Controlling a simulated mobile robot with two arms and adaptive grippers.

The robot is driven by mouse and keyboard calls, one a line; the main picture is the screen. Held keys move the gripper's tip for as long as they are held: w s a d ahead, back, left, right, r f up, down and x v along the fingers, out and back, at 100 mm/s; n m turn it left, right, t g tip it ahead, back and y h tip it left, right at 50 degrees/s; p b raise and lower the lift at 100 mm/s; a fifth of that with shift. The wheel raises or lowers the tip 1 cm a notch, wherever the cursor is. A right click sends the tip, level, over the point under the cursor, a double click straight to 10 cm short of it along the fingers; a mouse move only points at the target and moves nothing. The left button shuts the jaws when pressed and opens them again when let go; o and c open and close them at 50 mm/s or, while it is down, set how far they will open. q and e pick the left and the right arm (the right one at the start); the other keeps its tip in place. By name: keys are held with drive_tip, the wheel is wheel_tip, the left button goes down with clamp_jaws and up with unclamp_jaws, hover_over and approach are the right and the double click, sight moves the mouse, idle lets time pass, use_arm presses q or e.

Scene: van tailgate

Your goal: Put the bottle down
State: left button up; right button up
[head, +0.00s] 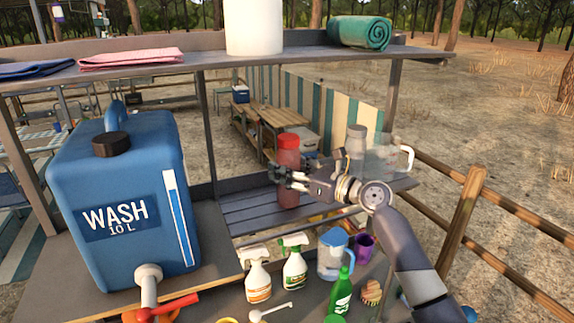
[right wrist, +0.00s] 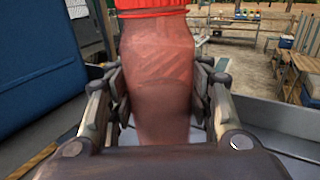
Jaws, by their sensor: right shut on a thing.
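A reddish see-through bottle with a red cap (head: 288,168) stands upright at the slatted shelf in the head view. My right gripper (head: 287,178) is shut on this bottle around its middle. In the right wrist view the bottle (right wrist: 158,75) fills the space between the two fingers of the right gripper (right wrist: 158,112). I cannot tell whether the bottle's base touches the slatted shelf (head: 245,212). My left gripper is not in view.
A large blue wash-water container (head: 125,245) stands at left. A grey bottle (head: 356,145) and a clear pitcher (head: 382,158) stand right of the gripper. Spray bottles (head: 258,278), a blue jug (head: 333,255) and a green bottle (head: 341,292) stand below. The slatted shelf's left part is clear.

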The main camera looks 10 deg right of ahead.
drive_tip(key=shift+f, duration=0.1)
drive_tip(key=o, duration=1.3)
drive_tip(key=shift+f, duration=0.15)
drive_tip(key=b+v, duration=0.2)
drive_tip(key=v, duration=0.4)
drive_tip(key=b+v, duration=0.2)
drive_tip(key=v, duration=0.4)
drive_tip(key=shift+r, duration=0.2)
